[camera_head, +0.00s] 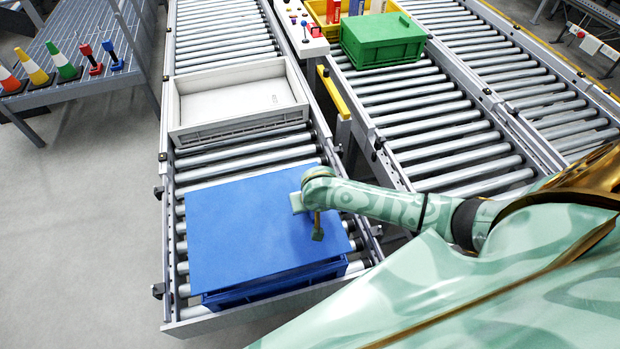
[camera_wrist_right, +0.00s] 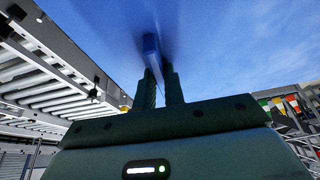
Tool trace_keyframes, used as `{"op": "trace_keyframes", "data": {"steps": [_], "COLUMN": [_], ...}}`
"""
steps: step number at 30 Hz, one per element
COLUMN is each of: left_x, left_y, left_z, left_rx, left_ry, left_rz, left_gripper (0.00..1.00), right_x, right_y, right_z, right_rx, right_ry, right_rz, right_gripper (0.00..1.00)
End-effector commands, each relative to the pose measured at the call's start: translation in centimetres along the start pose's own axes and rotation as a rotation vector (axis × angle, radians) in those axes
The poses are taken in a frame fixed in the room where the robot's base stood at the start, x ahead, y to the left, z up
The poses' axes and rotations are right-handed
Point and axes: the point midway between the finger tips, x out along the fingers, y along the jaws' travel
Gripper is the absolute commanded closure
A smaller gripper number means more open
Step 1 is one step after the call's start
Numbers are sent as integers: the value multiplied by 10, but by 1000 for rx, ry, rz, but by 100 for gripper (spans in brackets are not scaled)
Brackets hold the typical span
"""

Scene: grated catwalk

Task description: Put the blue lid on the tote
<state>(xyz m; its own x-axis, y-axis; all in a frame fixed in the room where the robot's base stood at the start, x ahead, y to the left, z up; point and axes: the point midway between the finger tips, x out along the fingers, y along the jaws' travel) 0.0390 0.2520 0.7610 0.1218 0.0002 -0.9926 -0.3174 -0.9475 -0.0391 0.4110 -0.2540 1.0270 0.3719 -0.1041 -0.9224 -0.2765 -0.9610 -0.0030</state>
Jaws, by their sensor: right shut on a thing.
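The blue lid (camera_head: 250,225) is a flat panel that covers most of the blue tote (camera_head: 275,290) on the near end of the left roller conveyor. Only the tote's front wall shows below the lid's near edge; its opening is hidden. I cannot tell whether the lid touches the rim all round. My right gripper (camera_head: 314,222) is at the lid's right part. In the right wrist view my right gripper (camera_wrist_right: 161,82) is shut on a narrow blue grip of the lid (camera_wrist_right: 152,58), and the lid's broad face fills the upper picture. My left gripper is not in view.
A grey-white tote (camera_head: 240,105) stands farther along the same conveyor. A green crate (camera_head: 382,42) and yellow bin (camera_head: 325,14) are on the conveyor to the right. A rack with small cones (camera_head: 40,70) stands at the far left. The grey floor at left is clear.

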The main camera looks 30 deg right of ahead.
Motion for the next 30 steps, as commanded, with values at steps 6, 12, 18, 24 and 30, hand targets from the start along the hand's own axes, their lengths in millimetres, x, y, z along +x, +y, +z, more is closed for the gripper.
{"op": "trace_keyframes", "data": {"steps": [6, 12, 18, 24, 30], "left_x": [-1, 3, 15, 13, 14], "left_y": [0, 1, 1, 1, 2], "left_z": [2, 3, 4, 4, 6], "left_rx": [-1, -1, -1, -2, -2], "left_ry": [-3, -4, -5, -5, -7], "left_rz": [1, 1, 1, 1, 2], "left_gripper": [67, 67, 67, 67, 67], "right_x": [-1, 5, 28, 26, 29], "right_y": [-1, -1, -1, 0, -1], "right_z": [-1, 2, 14, 12, 15], "right_rx": [2, 3, 10, 8, 0], "right_ry": [2, 0, 1, 3, 2], "right_rz": [-2, -3, -8, -8, -10], "right_gripper": [100, 100, 100, 100, 100]}}
